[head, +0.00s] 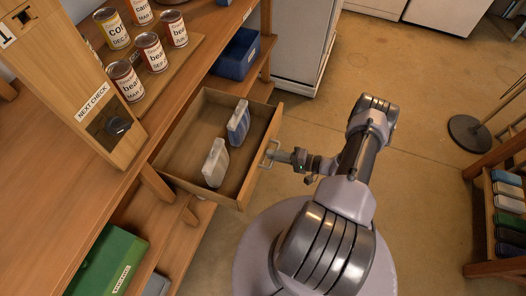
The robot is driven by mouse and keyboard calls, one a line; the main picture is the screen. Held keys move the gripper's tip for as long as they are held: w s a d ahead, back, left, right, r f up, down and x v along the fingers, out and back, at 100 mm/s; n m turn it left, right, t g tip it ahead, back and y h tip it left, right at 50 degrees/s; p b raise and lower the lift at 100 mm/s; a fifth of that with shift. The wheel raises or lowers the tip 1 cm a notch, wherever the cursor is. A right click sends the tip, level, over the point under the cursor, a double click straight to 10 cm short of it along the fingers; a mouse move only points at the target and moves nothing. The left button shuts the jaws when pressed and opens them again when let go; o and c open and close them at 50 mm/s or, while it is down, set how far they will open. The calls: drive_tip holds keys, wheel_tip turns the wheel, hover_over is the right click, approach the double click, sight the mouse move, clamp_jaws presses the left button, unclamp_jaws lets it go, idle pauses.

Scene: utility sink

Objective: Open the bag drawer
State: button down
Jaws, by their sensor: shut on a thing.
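The wooden drawer (183,147) is pulled out from under the bench in the head view. Its inside is exposed, with a white bag-like pack (215,163) and a blue and white pack (238,123) standing in it. The metal handle (268,153) is on the drawer's right-hand front panel. My gripper (276,155) is at the handle and shut on it. The fingertips are small in this view, so the exact grip is hard to see.
Several labelled cans (150,52) stand on the bench above. A blue bin (236,54) is on a shelf behind the drawer, and a green box (107,262) is below at the left. Open concrete floor (420,110) lies to the right. A rack (508,205) stands at the far right.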

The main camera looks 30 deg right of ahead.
drive_tip(key=shift+f+v, duration=0.15)
drive_tip(key=shift+v, duration=0.6)
drive_tip(key=shift+f+v, duration=0.15)
drive_tip(key=shift+v, duration=0.55)
drive_tip(key=shift+s, duration=0.1)
drive_tip(key=c, duration=1.5)
unclamp_jaws()
drive_tip(key=shift+d, duration=0.1)
drive_tip(key=p+v, duration=0.2)
drive_tip(key=v, duration=1.5)
drive_tip(key=shift+s, duration=0.2)
